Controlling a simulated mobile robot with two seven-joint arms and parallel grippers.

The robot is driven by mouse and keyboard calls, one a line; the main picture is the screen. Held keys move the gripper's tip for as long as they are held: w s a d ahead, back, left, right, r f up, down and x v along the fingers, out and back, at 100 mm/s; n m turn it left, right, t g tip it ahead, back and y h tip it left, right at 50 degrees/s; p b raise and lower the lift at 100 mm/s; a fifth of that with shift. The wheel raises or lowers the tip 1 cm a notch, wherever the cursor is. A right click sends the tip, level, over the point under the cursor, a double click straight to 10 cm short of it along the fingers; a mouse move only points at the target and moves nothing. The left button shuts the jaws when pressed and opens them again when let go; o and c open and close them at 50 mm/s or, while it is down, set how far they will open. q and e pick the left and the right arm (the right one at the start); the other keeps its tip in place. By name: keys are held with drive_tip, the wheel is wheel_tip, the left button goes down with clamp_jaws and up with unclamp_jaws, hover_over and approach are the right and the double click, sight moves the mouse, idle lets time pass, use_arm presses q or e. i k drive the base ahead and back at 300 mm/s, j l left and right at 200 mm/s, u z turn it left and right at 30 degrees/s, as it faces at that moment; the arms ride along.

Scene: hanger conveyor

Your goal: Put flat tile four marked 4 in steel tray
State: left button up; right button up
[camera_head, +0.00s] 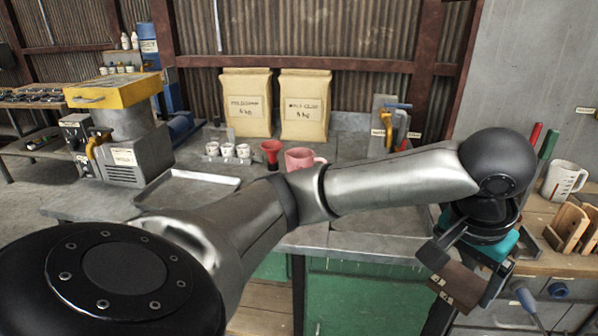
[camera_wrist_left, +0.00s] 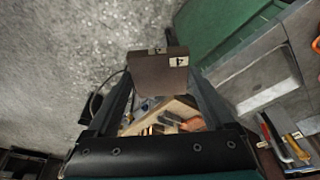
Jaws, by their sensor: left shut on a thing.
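My left gripper (camera_head: 458,262) is at the right of the head view, low in front of the bench edge. It is shut on a flat dark brown tile (camera_head: 460,286) with small pale labels. In the left wrist view the tile (camera_wrist_left: 155,78) sits between the fingertips of the gripper (camera_wrist_left: 160,85), and one label reads 4. The steel tray (camera_head: 188,207) is a shallow grey tray on the bench at centre left, partly hidden by my left arm. The tile is apart from this tray. My right gripper is not in view.
A pink mug (camera_head: 303,158), a red funnel (camera_head: 271,153) and several small white cups (camera_head: 228,150) stand behind the tray. Two tan sacks (camera_head: 304,105) stand at the back. A yellow-topped machine (camera_head: 120,125) is left. Wooden racks (camera_head: 568,228) and a measuring jug (camera_head: 563,182) are right.

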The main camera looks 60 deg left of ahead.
sight(189, 196)
drive_tip(key=j+u, duration=0.1)
drive_tip(key=u, duration=0.75)
drive_tip(key=i+j+u, duration=0.1)
drive_tip(key=u, duration=0.3)
drive_tip(key=i+j+u, duration=0.65)
drive_tip(key=i+u, duration=0.3)
drive_tip(key=i, duration=0.4)
